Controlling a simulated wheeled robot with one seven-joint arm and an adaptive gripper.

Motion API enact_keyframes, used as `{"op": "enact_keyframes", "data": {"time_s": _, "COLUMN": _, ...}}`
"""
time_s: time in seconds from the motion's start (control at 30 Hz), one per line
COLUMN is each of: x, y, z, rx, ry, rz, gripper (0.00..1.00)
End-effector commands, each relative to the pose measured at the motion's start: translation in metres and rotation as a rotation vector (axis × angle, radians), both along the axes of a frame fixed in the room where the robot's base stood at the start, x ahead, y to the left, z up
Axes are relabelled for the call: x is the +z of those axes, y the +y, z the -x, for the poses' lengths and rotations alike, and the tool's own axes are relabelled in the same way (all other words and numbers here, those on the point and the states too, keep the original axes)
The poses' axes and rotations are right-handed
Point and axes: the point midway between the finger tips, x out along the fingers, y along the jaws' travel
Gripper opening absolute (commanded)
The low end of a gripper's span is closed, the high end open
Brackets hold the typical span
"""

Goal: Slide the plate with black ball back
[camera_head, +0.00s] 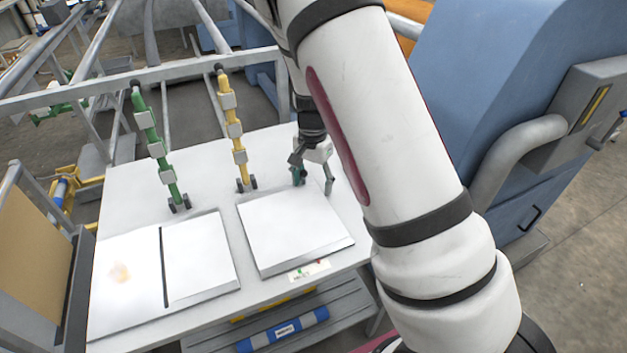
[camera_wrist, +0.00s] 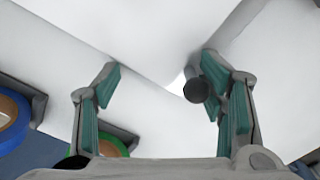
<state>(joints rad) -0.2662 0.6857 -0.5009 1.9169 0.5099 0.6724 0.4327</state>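The right white plate (camera_head: 294,230) lies flat on the white table. A small black ball (camera_wrist: 196,89) shows in the wrist view near a corner of a white plate (camera_wrist: 150,35). I cannot pick out the ball in the head view. My gripper (camera_head: 313,180) is low at the back right corner of the right plate, pointing down. In the wrist view my gripper (camera_wrist: 158,80) is open, with teal pads on its fingers. The ball is between the fingers, close beside the right one; I cannot tell whether they touch.
Another white plate (camera_head: 200,258) with a dark slot lies to the left. A green upright post (camera_head: 158,150) and a yellow one (camera_head: 233,130) stand behind the plates. A blue machine (camera_head: 480,90) is on the right. A metal rail (camera_head: 130,77) crosses behind the table.

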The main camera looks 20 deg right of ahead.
Motion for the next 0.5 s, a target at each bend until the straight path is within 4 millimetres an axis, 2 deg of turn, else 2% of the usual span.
{"op": "enact_keyframes", "data": {"time_s": 0.13, "x": 0.003, "y": 0.001, "z": -0.001, "rx": 0.001, "ry": -0.002, "rz": 0.0, "gripper": 0.63}}
{"op": "enact_keyframes", "data": {"time_s": 0.27, "x": 0.016, "y": 0.001, "z": -0.002, "rx": 0.0, "ry": -0.005, "rz": -0.001, "gripper": 0.63}}
{"op": "enact_keyframes", "data": {"time_s": 0.5, "x": 0.065, "y": 0.0, "z": -0.002, "rx": 0.001, "ry": -0.008, "rz": -0.001, "gripper": 0.63}}
